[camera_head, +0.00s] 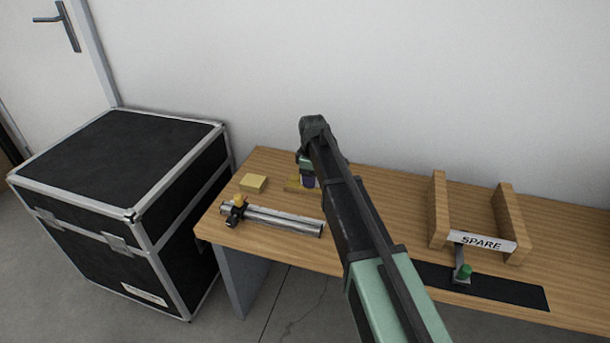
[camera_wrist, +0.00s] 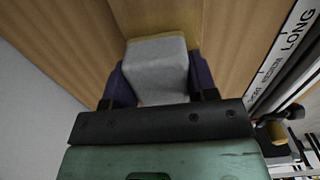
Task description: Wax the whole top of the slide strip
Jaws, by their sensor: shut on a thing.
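My gripper (camera_head: 308,183) is over the left part of the bench, behind the silver strip. In the wrist view its purple fingers (camera_wrist: 160,82) are shut on a pale grey block (camera_wrist: 157,62). The block is over or on a flat yellow-brown piece (camera_wrist: 185,16), which also shows beside my gripper in the head view (camera_head: 291,185); I cannot tell if they touch. The long silver strip (camera_head: 285,222) lies on the bench in front of my gripper.
A yellow block (camera_head: 253,183) lies left of my gripper. A wooden stand (camera_head: 440,210) with a SPARE label and a green-knobbed part (camera_head: 465,271) by a black mat (camera_head: 515,293) are at right. A black case (camera_head: 120,170) stands left of the bench.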

